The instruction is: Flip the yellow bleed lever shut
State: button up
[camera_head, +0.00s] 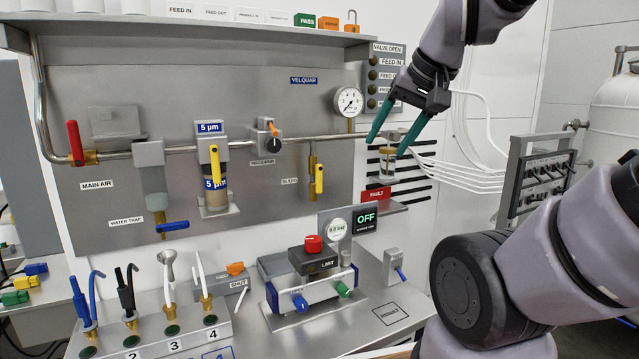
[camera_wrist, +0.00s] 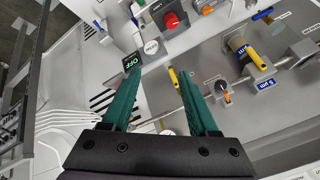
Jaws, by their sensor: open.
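The yellow bleed lever (camera_head: 318,178) hangs pointing down on a brass valve below the pipe, beside the label BLEED (camera_head: 290,181). In the wrist view the lever (camera_wrist: 174,78) shows small, just inside the right finger's tip. My gripper (camera_head: 388,147) is open and empty, with green fingers pointing down and left. It is to the right of the lever in the head view and apart from it. In the wrist view the fingers (camera_wrist: 156,80) frame bare panel and the lever.
A similar yellow lever (camera_head: 216,163) is on the filter to the left. A regulator (camera_head: 271,139) and a pressure gauge (camera_head: 348,101) sit on the pipe. A small glass cup (camera_head: 387,163) is near my fingertips. The limit box (camera_head: 312,259) stands on the bench below.

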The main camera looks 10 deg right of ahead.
jog(key=shift+w, duration=0.15)
grip_shut()
jog(key=w+a+n+h, duration=0.3)
jog(key=w+a, duration=0.5)
jog(key=w, duration=0.3)
jog(key=w+a+f+n+g+h, duration=0.1)
jog(key=w+a+n+h, duration=0.1)
jog(key=w+a, duration=0.6)
jog(key=w+h, duration=0.1)
jog(key=w, duration=0.2)
jog(key=shift+f+n, duration=0.3)
jog(key=shift+n, duration=0.1)
jog(key=shift+a, duration=0.1)
